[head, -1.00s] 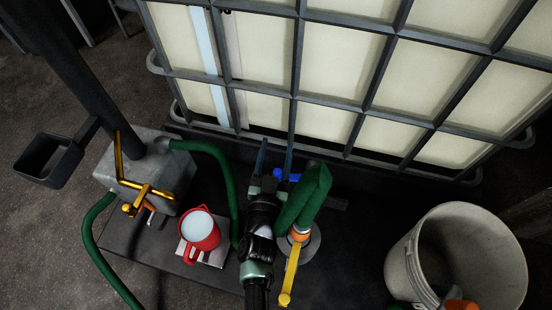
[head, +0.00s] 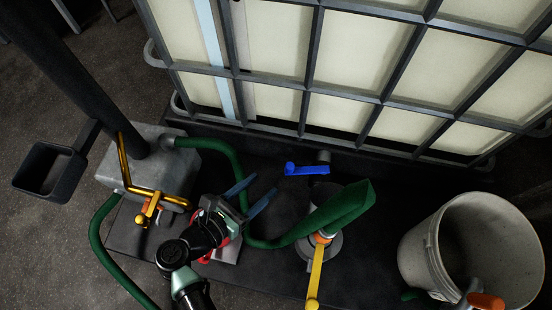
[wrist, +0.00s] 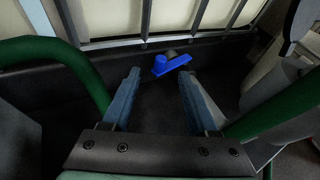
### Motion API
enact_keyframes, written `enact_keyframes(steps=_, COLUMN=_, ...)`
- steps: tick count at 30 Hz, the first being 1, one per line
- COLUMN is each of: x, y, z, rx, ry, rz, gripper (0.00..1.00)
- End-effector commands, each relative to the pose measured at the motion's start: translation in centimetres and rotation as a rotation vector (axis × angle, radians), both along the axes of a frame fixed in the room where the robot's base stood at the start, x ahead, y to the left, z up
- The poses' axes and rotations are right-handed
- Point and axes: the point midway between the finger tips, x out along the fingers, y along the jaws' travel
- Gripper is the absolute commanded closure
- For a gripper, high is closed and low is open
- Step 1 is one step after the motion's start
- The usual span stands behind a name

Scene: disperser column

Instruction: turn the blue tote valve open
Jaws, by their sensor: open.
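The blue tote valve (head: 306,170) sits low at the foot of the caged tote (head: 290,80), its blue handle lying roughly crosswise in the head view. In the wrist view the blue valve (wrist: 170,65) shows beyond my fingertips, between them and slightly right of middle. My gripper (head: 258,192) is open and empty, left of and nearer than the valve in the head view. Its two blue-grey fingers are apart from the valve. The gripper (wrist: 158,75) points toward the tote's base in the wrist view.
Green hoses run on both sides of my gripper, the right one (head: 340,212) near the yellow lever (head: 315,275). A red jug (head: 232,228) is partly hidden under my arm. A metal block with brass pipe (head: 150,175) stands left, a white bucket (head: 470,250) right.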

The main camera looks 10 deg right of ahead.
Motion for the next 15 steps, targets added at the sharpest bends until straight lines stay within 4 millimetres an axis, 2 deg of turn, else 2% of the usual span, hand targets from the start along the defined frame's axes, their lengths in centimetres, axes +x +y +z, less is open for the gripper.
enact_keyframes(steps=3, x=-0.8, y=0.1, z=-0.7, rx=0.075, ry=-0.031, rz=-0.056, gripper=0.41)
enact_keyframes(steps=6, x=-0.6, y=-0.2, z=-1.2, rx=0.09, ry=-0.04, rz=-0.069, gripper=0.41)
enact_keyframes(steps=11, x=0.8, y=-2.0, z=-2.3, rx=0.088, ry=-0.04, rz=-0.068, gripper=0.41)
enact_keyframes(steps=15, x=2.5, y=-4.3, z=-3.6, rx=0.086, ry=-0.041, rz=-0.067, gripper=0.41)
